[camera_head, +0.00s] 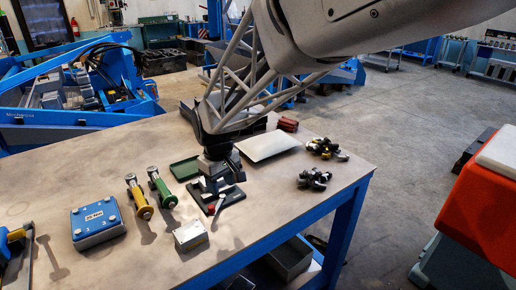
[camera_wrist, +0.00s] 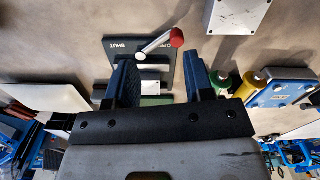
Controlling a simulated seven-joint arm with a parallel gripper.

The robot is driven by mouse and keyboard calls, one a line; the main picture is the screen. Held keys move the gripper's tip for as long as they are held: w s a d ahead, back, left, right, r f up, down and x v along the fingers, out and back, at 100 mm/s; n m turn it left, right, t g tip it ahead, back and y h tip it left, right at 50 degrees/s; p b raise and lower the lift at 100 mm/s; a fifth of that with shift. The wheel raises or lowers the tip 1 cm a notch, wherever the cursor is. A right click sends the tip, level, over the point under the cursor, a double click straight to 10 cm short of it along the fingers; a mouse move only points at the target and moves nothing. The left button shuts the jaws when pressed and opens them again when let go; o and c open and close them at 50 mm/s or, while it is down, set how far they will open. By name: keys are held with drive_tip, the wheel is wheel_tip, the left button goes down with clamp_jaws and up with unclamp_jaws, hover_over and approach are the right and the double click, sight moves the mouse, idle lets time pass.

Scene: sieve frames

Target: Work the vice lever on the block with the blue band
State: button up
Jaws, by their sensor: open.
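A dark vice plate (camera_head: 231,197) lies on the table under my gripper (camera_head: 213,172). It also shows in the wrist view (camera_wrist: 183,65), with SHUT lettered at left and OPEN, partly covered, at right. The pale lever (camera_wrist: 157,43) ends in a red knob (camera_wrist: 177,37) lying over the OPEN side; the knob shows in the head view too (camera_head: 211,209). My gripper (camera_wrist: 160,66) is open, its dark fingers apart on both sides of a pale metal piece (camera_wrist: 150,87) of the vice. The lever is beyond the fingertips, apparently not gripped. I cannot make out a blue band.
Green (camera_head: 162,187) and yellow (camera_head: 139,197) cylinders and a blue box (camera_head: 97,221) stand left of the vice. A white box (camera_head: 190,235) is in front. A green tray (camera_head: 184,169) and a pale plate (camera_head: 267,146) lie behind. Dark parts (camera_head: 314,179) lie right.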

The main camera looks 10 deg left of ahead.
sight(211, 206)
drive_tip(key=shift+n, duration=0.4)
drive_tip(key=a, duration=0.1)
drive_tip(key=a+f, duration=0.1)
drive_tip(key=a, duration=0.1)
drive_tip(key=shift+a+f, duration=0.3)
drive_tip(key=shift+a, duration=0.1)
drive_tip(key=shift+f, duration=0.1)
drive_tip(key=shift+f, duration=3.8)
clamp_jaws()
